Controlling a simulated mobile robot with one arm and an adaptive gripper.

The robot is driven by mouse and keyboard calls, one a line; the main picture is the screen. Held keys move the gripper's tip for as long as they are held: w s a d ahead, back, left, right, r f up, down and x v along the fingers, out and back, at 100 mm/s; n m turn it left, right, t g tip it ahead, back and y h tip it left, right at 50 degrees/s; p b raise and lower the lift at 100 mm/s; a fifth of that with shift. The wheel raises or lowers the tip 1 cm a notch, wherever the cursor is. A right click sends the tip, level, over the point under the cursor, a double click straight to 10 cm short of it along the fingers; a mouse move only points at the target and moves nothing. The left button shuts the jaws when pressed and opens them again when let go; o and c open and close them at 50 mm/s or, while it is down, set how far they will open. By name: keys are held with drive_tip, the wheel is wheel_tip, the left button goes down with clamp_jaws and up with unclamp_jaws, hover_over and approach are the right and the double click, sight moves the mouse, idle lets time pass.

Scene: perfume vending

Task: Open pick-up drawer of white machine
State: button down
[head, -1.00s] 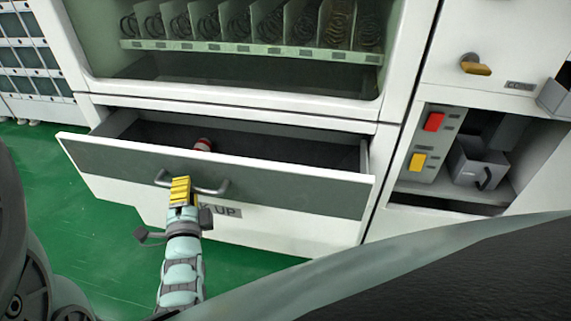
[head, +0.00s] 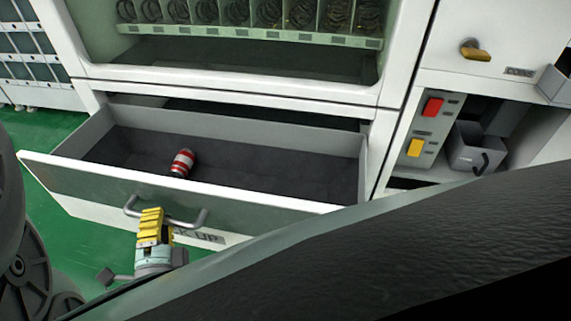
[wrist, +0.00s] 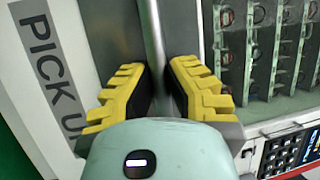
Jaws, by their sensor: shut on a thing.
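The pick-up drawer (head: 262,190) of the white machine (head: 235,84) stands pulled well out, its dark floor open to view in the head view. A red and white striped can (head: 182,163) lies inside, near the front panel. My yellow-fingered gripper (head: 153,224) is at the drawer's grey bar handle (head: 188,222), on its left part. In the wrist view my gripper (wrist: 163,92) is shut on the handle bar (wrist: 156,45), which runs between the two yellow fingers. The "PICK UP" label (wrist: 48,60) shows beside it and is partly hidden.
To the right is an open bay with a red button (head: 432,107), a yellow button (head: 415,147) and a grey bin (head: 476,148). A yellow-brown knob (head: 475,52) is above it. Green floor (head: 45,130) is free to the left.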

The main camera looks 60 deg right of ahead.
drive_tip(key=c, duration=0.9)
unclamp_jaws()
drive_tip(key=shift+w, duration=0.1)
drive_tip(key=shift+c, duration=0.2)
drive_tip(key=shift+a, duration=0.1)
